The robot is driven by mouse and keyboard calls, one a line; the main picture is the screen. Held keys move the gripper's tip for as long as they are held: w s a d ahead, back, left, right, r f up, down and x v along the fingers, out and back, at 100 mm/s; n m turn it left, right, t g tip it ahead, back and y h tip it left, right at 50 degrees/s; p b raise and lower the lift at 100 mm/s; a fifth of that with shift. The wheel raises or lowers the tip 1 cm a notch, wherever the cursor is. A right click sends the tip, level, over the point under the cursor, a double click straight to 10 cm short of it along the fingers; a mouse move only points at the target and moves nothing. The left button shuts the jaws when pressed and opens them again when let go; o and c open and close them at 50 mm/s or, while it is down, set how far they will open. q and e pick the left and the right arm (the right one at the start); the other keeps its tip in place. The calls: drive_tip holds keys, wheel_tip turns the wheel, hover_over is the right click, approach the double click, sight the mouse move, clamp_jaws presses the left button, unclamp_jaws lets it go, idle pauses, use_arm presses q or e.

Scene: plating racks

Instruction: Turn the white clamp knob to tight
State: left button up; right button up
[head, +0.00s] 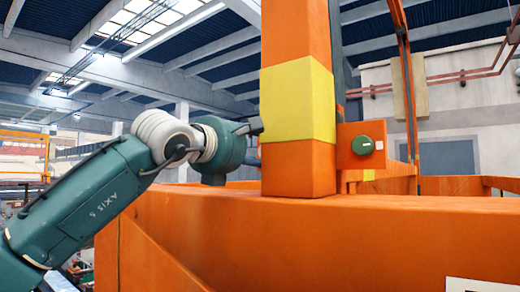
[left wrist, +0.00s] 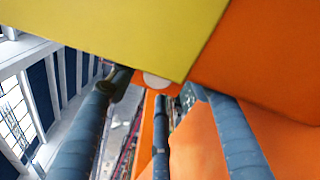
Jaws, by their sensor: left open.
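A small white round disc (left wrist: 156,80), probably the white clamp knob, shows in the left wrist view just under the edge of a yellow band. It is partly covered by the band, and its turn position cannot be told. I cannot make out a white knob in the head view. My left gripper (head: 250,143) is open at the left side of an orange post (head: 298,25), its tips partly hidden by the post. In the left wrist view its dark fingers (left wrist: 150,92) are spread with the disc between them. Contact cannot be told. My right gripper is in neither view.
The yellow band (head: 298,100) wraps the post. A green round knob (head: 362,145) sits on an orange block right of the post. A wide orange beam (head: 350,230) runs below. Open hall space lies at the left.

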use_arm(q)
drive_tip(key=c, duration=1.1)
drive_tip(key=shift+d+f+n+b, duration=0.1)
drive_tip(key=shift+f+n+b, duration=0.2)
drive_tip(key=shift+b, duration=0.3)
drive_tip(key=shift+c, duration=0.3)
drive_tip(key=shift+r, duration=0.15)
drive_tip(key=o, duration=1)
drive_tip(key=shift+o, duration=0.8)
drive_tip(key=shift+r, duration=0.1)
